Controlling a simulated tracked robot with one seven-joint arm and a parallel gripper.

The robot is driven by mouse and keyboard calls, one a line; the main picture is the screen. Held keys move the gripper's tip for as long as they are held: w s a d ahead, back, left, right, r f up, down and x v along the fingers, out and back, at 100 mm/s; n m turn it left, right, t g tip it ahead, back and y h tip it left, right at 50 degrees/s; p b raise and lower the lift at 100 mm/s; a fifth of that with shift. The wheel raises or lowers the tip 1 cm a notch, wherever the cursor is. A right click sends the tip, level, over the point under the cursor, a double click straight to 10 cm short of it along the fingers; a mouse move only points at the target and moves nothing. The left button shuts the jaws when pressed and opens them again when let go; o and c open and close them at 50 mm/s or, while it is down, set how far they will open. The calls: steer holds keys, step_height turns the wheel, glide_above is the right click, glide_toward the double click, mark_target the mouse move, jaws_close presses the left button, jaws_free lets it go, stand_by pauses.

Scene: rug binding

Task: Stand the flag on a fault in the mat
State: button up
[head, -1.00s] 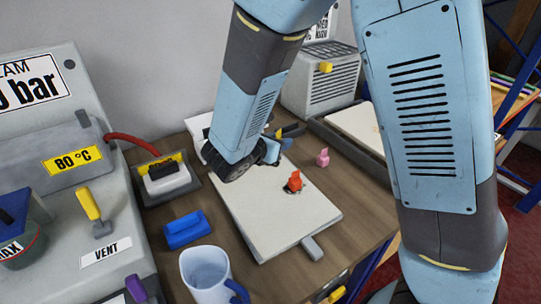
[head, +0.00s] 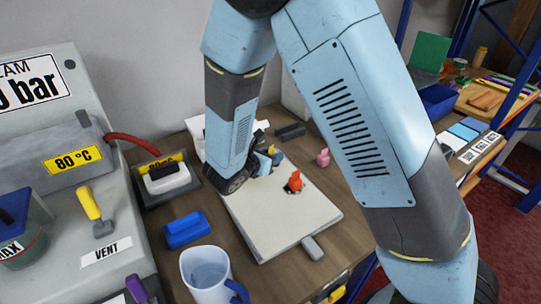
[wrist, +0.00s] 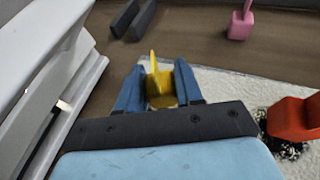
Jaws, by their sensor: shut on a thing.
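My gripper (head: 268,160) is shut on a yellow flag (wrist: 160,88), which stands between its blue fingers in the wrist view. The gripper is low at the far left edge of the pale mat (head: 285,225); I cannot tell whether the flag touches anything. A red flag (head: 295,181) stands on a dark patch (wrist: 287,148) in the mat, to the right of my gripper. It also shows in the wrist view (wrist: 295,116). A pink flag (head: 323,157) stands on the bench beyond the mat and shows in the wrist view (wrist: 240,22). My arm hides the mat's far left corner.
A blue block (head: 186,229) and a mug (head: 207,275) stand left of the mat. A black-handled pad in a tray (head: 167,178) is nearer the steam machine (head: 60,150). Dark bars (wrist: 132,18) lie beyond my gripper. The mat's near half is clear.

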steer(key=shift+f, duration=0.1)
steer(key=o, duration=1)
steer(key=v, duration=1.2)
